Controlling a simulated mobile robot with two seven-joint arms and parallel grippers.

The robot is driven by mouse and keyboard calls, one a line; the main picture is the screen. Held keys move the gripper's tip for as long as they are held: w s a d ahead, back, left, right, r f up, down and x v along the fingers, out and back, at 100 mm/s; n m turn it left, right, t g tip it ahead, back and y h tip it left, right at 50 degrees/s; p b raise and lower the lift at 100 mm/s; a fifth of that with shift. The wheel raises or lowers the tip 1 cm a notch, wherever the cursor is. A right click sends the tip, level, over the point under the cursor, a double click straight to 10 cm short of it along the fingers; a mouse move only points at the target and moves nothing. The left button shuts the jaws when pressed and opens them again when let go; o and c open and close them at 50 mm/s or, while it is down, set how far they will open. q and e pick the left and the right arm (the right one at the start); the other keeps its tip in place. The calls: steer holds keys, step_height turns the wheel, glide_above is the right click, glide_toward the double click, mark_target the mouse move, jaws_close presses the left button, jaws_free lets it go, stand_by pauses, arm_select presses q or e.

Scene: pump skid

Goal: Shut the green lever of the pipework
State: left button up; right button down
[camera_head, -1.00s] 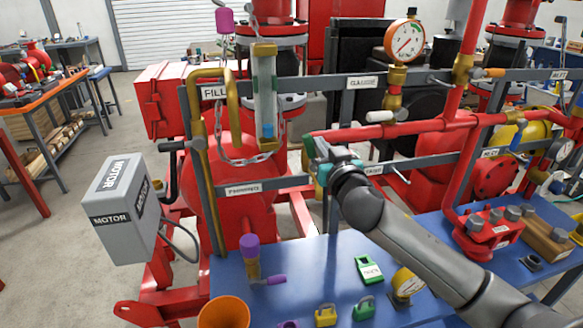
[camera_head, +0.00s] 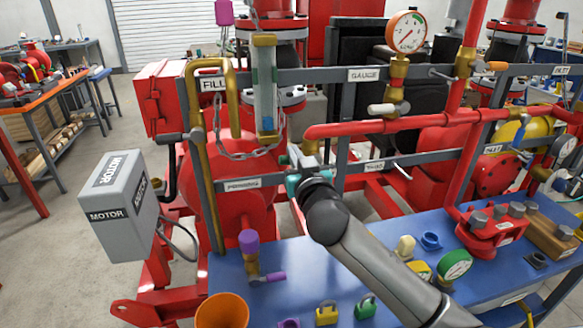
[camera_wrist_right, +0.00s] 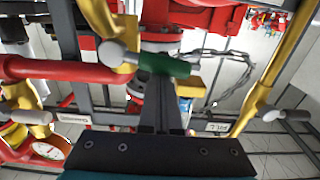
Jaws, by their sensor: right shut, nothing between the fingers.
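The green lever (camera_wrist_right: 165,64) shows in the right wrist view as a short green grip beside a brass valve body (camera_wrist_right: 122,55) at the end of the red pipe (camera_wrist_right: 65,70). My right gripper (camera_wrist_right: 161,85) is shut and empty, with its fingertips right at the lever's near side. I cannot tell for sure whether they touch it. My left gripper is not in view.
Grey frame bars with labels cross close around the gripper. A hanging chain (camera_head: 240,150) and a sight glass (camera_head: 265,90) are just left of it. A blue table (camera_head: 310,255) below holds padlocks, an orange funnel (camera_head: 222,311) and a purple-handled valve (camera_head: 249,258).

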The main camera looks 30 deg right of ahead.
steer(key=shift+a+f, duration=0.2)
steer(key=shift+f, duration=0.25)
steer(key=shift+r+p, duration=0.5)
steer(key=shift+r, duration=0.25)
steer(key=p+v, duration=0.1)
steer(key=v, duration=0.8)
steer(key=shift+d, duration=0.1)
